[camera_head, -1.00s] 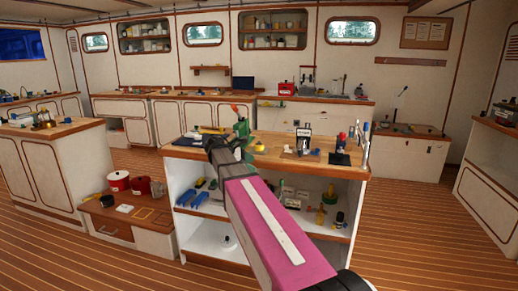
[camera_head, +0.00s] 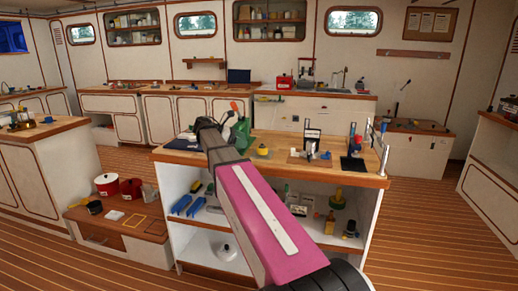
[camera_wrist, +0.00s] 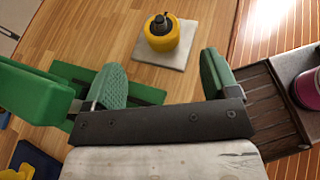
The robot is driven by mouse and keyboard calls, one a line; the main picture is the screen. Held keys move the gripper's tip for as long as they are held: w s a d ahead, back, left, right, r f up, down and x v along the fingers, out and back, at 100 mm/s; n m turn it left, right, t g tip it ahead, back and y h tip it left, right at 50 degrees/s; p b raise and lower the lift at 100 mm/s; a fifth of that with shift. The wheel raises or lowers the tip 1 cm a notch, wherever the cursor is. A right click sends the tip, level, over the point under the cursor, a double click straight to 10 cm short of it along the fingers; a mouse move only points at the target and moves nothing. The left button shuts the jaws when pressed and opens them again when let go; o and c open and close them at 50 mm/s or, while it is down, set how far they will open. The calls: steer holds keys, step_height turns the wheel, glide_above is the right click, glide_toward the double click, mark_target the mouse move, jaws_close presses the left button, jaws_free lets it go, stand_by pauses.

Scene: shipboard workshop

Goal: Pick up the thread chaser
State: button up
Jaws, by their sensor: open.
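I cannot tell for certain which thing is the thread chaser. A squat yellow piece with a dark top (camera_wrist: 162,32) stands on a pale square pad (camera_wrist: 178,57) in the wrist view. It also shows small on the middle workbench in the head view (camera_head: 263,150). My gripper (camera_wrist: 163,72) is open, its two green textured fingers wide apart with nothing between them. The yellow piece lies beyond the fingertips, apart from them. In the head view my arm hides much of the bench's left part.
A green vise (camera_head: 240,134) is close to my gripper on the workbench (camera_head: 372,178). Stands and small tools crowd the bench's right side, with a microscope-like stand (camera_head: 311,143). A red pot (camera_head: 107,184) sits on the low bench at left. The floor around is clear.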

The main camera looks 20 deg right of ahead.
mark_target(261, 146)
steer(key=x, duration=1)
steer(key=shift+s+d+f, duration=0.1)
steer(key=shift+d+f, duration=0.15)
steer(key=c, duration=1.1)
steer(key=shift+c, duration=0.3)
steer(key=shift+r, duration=0.1)
